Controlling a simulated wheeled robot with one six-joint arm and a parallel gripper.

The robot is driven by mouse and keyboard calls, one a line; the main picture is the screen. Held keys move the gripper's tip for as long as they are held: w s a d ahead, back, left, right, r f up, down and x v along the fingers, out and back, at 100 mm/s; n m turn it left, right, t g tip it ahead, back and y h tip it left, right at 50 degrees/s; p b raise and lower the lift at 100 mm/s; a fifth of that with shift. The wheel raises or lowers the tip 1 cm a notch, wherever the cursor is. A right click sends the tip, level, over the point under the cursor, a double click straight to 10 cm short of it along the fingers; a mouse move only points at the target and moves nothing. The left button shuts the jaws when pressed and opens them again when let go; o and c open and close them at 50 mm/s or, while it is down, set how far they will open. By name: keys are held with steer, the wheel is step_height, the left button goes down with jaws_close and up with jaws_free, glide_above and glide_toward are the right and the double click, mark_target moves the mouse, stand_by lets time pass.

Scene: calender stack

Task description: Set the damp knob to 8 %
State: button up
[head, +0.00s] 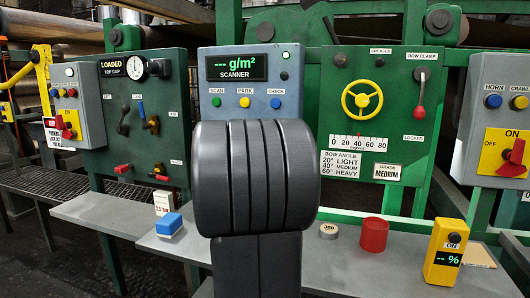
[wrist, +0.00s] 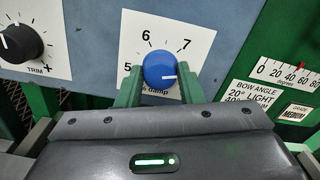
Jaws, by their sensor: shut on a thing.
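The damp knob (wrist: 160,68) is blue and round on a white dial plate (wrist: 195,38) in the wrist view. Its white pointer line points right, clockwise past the 7. The 5, 6 and 7 show around it; any mark for 8 is hidden behind my right finger. My gripper (wrist: 159,84) is shut on the knob, with one green finger at its left and one at its right. The word "damp" is partly covered below the knob. In the head view my dark arm hides the knob and the gripper.
A black TRIM knob (wrist: 20,43) is left of the dial. The bow angle panel (head: 374,130) with a yellow handwheel (head: 362,100) is at the right. A shelf below holds a red cup (head: 373,235) and a yellow % meter (head: 445,252).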

steer(key=m+b, duration=0.3)
steer(key=m, duration=0.3)
steer(key=shift+f, duration=0.15)
steer(key=shift+m, duration=0.4)
steer(key=o, duration=1)
steer(key=shift+c, duration=0.2)
steer(key=shift+s, duration=0.1)
steer(key=v, duration=1.3)
steer(key=shift+s, duration=0.3)
steer(key=shift+a, duration=0.1)
